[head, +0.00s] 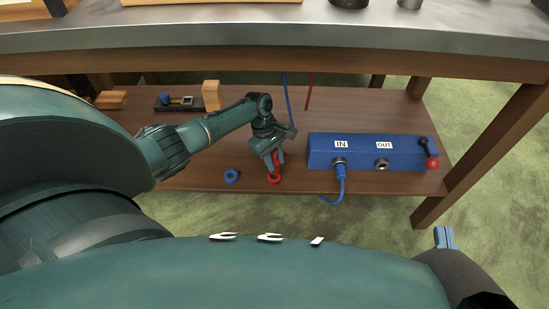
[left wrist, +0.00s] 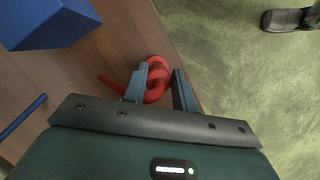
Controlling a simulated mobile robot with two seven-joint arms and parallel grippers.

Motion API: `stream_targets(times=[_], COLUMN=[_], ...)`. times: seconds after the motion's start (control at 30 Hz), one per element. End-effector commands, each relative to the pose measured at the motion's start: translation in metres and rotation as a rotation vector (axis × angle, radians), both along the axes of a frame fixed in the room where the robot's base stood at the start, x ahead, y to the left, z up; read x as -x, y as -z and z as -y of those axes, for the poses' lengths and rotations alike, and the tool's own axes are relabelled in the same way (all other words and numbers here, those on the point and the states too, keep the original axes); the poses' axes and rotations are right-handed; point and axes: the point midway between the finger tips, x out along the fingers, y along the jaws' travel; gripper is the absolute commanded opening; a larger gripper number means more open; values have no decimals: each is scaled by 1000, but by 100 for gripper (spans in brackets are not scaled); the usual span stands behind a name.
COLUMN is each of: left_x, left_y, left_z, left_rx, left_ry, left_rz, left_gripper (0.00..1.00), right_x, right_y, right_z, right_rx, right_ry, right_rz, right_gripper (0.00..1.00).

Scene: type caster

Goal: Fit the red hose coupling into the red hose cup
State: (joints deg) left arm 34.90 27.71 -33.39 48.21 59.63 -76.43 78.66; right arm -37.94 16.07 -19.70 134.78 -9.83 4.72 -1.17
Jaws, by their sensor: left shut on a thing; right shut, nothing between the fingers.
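The red hose coupling (head: 276,158) is held upright between the fingers of my left gripper (head: 274,161), which is shut on it and points down at the lower shelf. The red hose cup (head: 274,180) is a red ring on the shelf near its front edge, directly below the coupling. In the left wrist view, red round parts (left wrist: 158,66) show between my left fingers (left wrist: 160,88). The coupling and cup overlap there, so I cannot tell whether one is inside the other. My right gripper (head: 446,238) is shut and empty at the lower right, away from the shelf.
A blue box (head: 365,152) labelled IN and OUT stands right of my left gripper, with a blue hose (head: 341,185) at IN and a red-knobbed lever. A blue ring (head: 232,176) lies left of the red cup. The metal tabletop (head: 300,35) overhangs the shelf.

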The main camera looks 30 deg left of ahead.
Motion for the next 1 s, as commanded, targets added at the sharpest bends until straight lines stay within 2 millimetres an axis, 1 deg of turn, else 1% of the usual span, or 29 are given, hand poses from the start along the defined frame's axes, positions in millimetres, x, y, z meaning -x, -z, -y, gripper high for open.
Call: stream_targets(times=[0.47, 0.8, 1.0], left_x=[0, 0, 0], left_y=[0, -1, 0], left_z=[0, 1, 0], left_rx=[1, 2, 1], left_ry=[-1, -1, 0], left_rz=[0, 0, 0], left_gripper=[0, 0, 0], right_x=[0, 0, 0], right_y=[-1, -7, -6], right_z=[0, 0, 0], right_rx=[0, 1, 1], right_ry=[0, 0, 0], right_rz=[0, 0, 0], right_gripper=[0, 0, 0])
